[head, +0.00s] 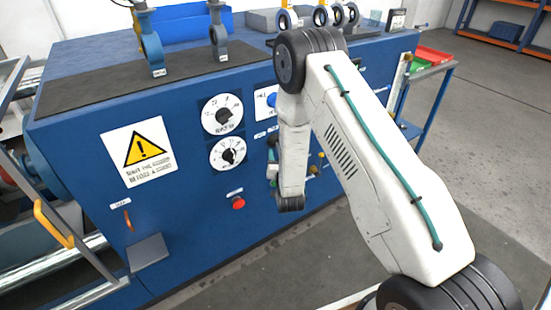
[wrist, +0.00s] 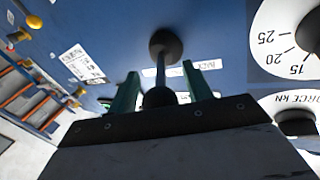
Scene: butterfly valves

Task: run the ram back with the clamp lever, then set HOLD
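The clamp lever shows in the wrist view as a thin rod rising from a round dark base on the blue panel, ending in a black ball knob (wrist: 158,97). My gripper (wrist: 162,90) has its two green fingers on either side of the knob, with a gap visible on each side. The fingers are apart and point at the panel. An upside-down label beside the lever base seems to read BACK (wrist: 207,65). In the head view my arm hides the lever and most of my gripper.
The blue bench (head: 180,220) carries two white dials, the upper (head: 222,114) and lower (head: 229,154), and a red button (head: 238,202). A yellow warning sign (head: 139,151) is at left. A trolley with red and green trays (head: 430,57) stands right. Grey floor is clear at right.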

